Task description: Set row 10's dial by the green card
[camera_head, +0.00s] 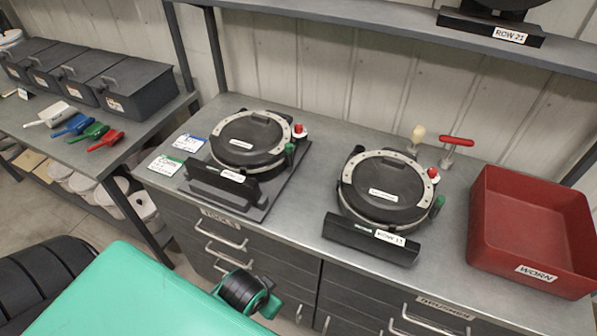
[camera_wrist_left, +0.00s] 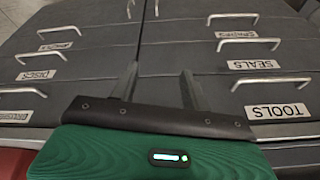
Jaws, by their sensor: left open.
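Two round black seed meters stand on the grey bench. The left meter (camera_head: 250,137) sits on a dark base plate; the small label in front of it is too small to read, so I cannot confirm it is row 10. It has a red knob (camera_head: 299,130) and a green knob (camera_head: 290,149) on its right side. A green-edged card (camera_head: 166,165) lies left of it, its text unreadable. My left gripper (camera_wrist_left: 161,86) is open and empty, facing the drawer fronts in the left wrist view. My right gripper is not in view.
A blue-edged card (camera_head: 189,143) lies behind the green one. Labelled drawers with bar handles (camera_wrist_left: 265,112) lie below the bench. Scoops and dark bins fill the left bench.

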